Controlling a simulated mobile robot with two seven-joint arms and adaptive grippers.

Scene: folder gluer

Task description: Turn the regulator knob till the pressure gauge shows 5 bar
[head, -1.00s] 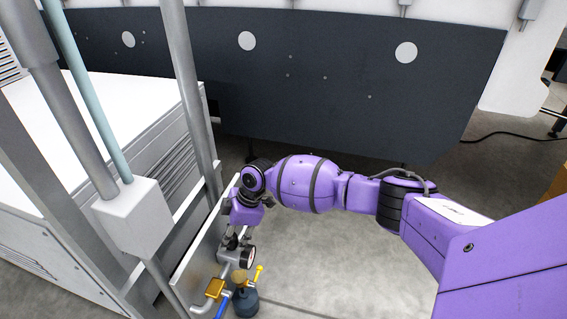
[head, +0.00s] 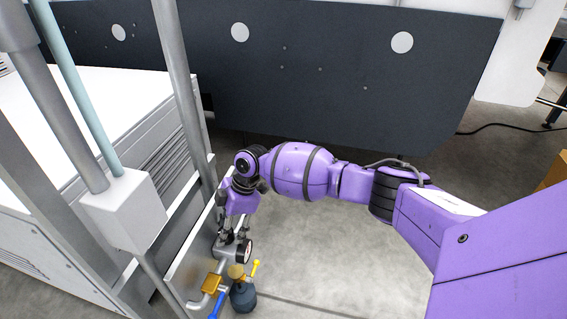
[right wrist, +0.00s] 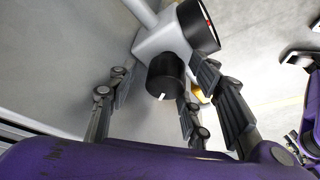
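The regulator (head: 226,251) is a light grey body on a pipe low beside the metal frame. Its black round knob (right wrist: 166,74) has a white mark near its lower rim in the right wrist view. The pressure gauge (head: 248,251) has a black rim; in the right wrist view the gauge (right wrist: 199,24) is edge-on, so its reading cannot be made out. My right gripper (head: 237,230) points down over the regulator. In the right wrist view its fingers (right wrist: 163,98) are apart, on either side of the knob, with no clear contact.
Near the regulator are a brass-coloured block (head: 211,283), a blue handle (head: 216,304), a yellow handle (head: 255,268) and a dark bowl (head: 243,298). A grey post (head: 178,90) and a white box (head: 125,212) stand left. The floor to the right is open.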

